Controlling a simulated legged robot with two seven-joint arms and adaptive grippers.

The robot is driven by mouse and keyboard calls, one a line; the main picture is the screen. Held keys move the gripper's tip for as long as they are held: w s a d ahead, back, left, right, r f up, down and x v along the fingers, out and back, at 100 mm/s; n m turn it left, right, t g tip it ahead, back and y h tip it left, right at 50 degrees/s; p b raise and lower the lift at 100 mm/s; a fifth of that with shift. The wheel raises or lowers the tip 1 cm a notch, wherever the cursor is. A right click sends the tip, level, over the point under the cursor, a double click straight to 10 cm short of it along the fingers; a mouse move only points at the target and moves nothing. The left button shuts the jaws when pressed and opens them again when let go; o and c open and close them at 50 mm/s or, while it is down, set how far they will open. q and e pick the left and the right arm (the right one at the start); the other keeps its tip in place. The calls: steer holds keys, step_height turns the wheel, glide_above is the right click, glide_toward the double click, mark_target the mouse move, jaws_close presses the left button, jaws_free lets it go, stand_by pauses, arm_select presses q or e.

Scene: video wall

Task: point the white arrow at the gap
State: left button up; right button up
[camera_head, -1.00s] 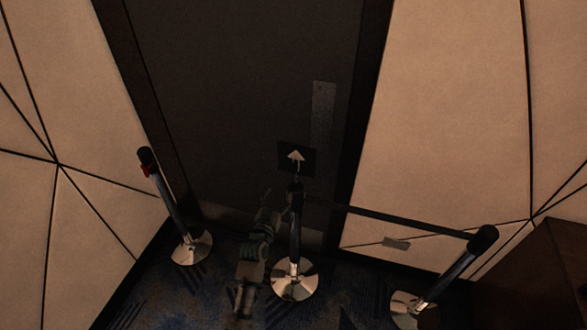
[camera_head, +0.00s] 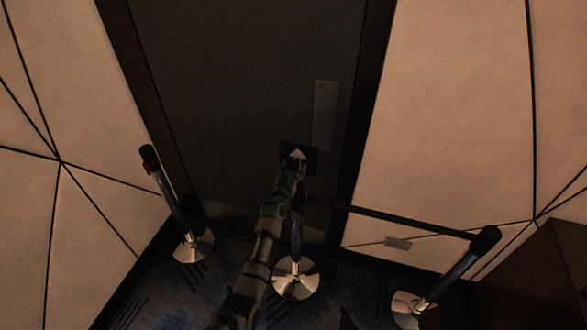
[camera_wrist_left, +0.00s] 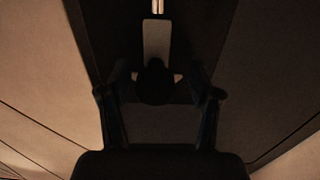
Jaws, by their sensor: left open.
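The white arrow (camera_head: 298,154) is on a small dark sign (camera_head: 312,160) atop the middle post (camera_head: 297,235); it points up in the head view. My left gripper (camera_head: 291,168) is at the sign's lower edge and covers part of the arrow and the post top. In the left wrist view its open fingers (camera_wrist_left: 160,95) stand on either side of a dark round shape (camera_wrist_left: 155,82), apparently the post top. I cannot tell whether they touch it. The gap without a belt (camera_head: 225,225) lies between the left post (camera_head: 170,195) and the middle post. My right gripper is not in view.
A belt (camera_head: 400,219) runs from the middle post to the right post (camera_head: 460,268). A dark door (camera_head: 240,80) with a pale plate (camera_head: 325,115) stands behind. Beige panelled walls flank it. A brown wooden block (camera_head: 545,275) is at the lower right.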

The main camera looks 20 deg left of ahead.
arm_select(q)
steer(key=shift+d, duration=0.25)
steer(key=c, duration=0.9)
steer(key=shift+c, duration=1.1)
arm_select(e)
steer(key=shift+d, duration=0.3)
